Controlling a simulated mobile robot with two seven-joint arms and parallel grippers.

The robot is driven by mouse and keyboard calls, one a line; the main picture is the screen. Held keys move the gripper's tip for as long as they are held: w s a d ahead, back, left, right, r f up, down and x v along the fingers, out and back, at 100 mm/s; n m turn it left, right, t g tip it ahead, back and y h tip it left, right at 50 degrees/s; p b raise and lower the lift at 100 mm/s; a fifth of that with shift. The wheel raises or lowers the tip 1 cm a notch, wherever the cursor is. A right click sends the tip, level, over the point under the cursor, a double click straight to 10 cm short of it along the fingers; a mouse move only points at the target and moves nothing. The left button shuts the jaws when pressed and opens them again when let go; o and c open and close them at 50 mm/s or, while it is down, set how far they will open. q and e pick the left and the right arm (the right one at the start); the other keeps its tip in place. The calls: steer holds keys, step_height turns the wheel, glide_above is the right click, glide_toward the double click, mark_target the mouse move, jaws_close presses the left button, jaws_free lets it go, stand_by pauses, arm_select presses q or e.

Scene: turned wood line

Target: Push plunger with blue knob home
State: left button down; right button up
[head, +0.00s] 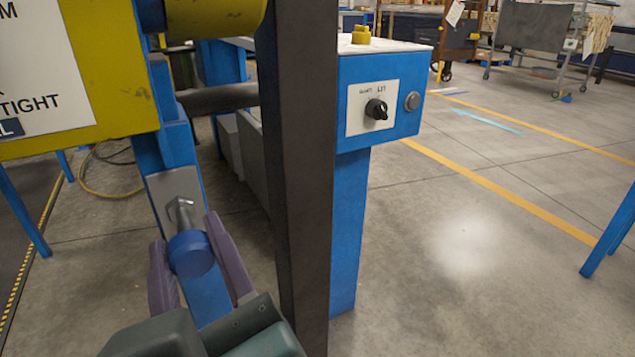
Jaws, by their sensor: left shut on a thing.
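The blue knob (191,254) is a round cap on the near end of the plunger. The plunger's short metal shaft (182,214) shows between the knob and a grey plate (163,189) on a blue upright, so the knob stands out from the plate. My left gripper (185,231) comes in from the bottom, with one purple finger on each side of the knob, and is shut on it. My right gripper is not in view.
A dark post (303,180) stands just right of the gripper. Behind it is a blue control box (422,70) with a black rotary switch (376,109) and a yellow button (361,34). A yellow panel (90,112) hangs at upper left. The floor at right is open.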

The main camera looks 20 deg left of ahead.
mark_target(184, 224)
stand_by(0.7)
arm_select(q)
steer(key=shift+w+a+r+p, duration=0.1)
steer(key=shift+w+a+p, duration=0.1)
steer(key=shift+a+p, duration=0.15)
steer(key=shift+p+x, duration=0.6)
steer(key=shift+x, duration=0.55)
steer(key=shift+w, duration=0.1)
steer(key=shift+f, duration=0.25)
steer(key=c, duration=0.8)
jaws_free()
steer(key=o, duration=0.4)
steer(key=shift+w+a+r, duration=0.1)
steer(key=shift+c, duration=0.2)
